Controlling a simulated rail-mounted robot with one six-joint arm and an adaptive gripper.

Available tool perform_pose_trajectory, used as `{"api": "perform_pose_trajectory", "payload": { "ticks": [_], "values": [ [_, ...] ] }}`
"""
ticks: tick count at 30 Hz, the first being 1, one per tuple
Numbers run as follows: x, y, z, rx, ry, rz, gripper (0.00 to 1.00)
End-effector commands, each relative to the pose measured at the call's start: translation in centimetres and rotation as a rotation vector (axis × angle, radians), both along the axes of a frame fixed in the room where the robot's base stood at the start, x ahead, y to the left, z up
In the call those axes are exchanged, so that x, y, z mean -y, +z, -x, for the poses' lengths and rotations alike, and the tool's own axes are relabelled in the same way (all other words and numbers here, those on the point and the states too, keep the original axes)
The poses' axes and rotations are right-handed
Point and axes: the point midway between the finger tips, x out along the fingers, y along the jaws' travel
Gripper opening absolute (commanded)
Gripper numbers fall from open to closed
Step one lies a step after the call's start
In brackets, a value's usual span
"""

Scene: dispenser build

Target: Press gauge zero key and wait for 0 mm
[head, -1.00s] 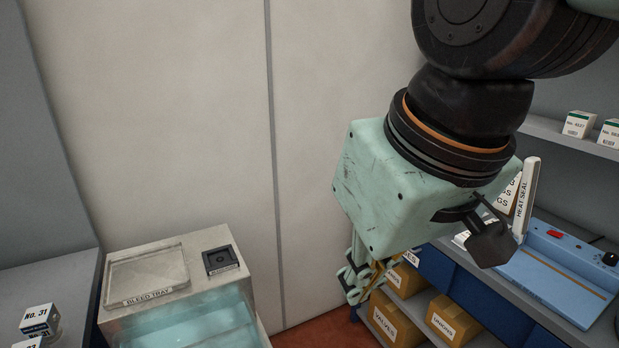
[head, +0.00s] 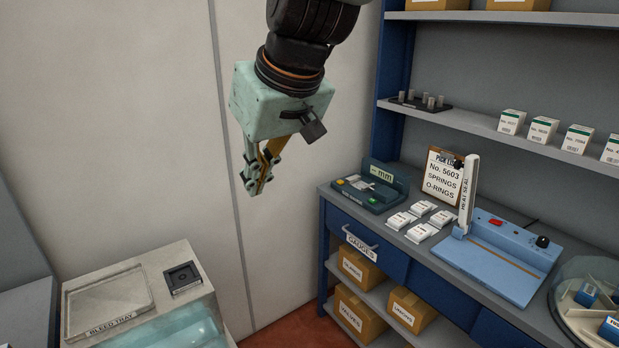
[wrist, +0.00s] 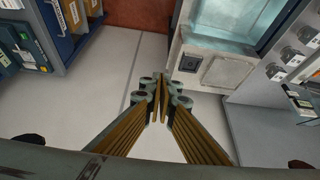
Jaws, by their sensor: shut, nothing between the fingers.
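The gauge (head: 370,187) is a dark green unit with an "mm" label on its raised back, at the left end of the blue bench.
Several white packets (head: 420,222) lie right of the gauge. A pick list clipboard (head: 443,178) and a blue heat sealer (head: 500,252) stand beyond. A drawer labelled GAUGES (head: 362,243) is below. The bleed tray (head: 108,303) stands at lower left. Air between gripper and gauge is clear.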

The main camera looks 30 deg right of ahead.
Motion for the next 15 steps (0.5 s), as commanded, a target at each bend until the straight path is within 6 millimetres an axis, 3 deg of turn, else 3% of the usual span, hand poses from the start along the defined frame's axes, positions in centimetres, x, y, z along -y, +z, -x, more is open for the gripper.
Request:
{"api": "perform_pose_trajectory", "payload": {
  "ticks": [15],
  "values": [
    [5.1,1.5,-12.8,0.08,-0.001,0.027,0.0]
  ]
}}
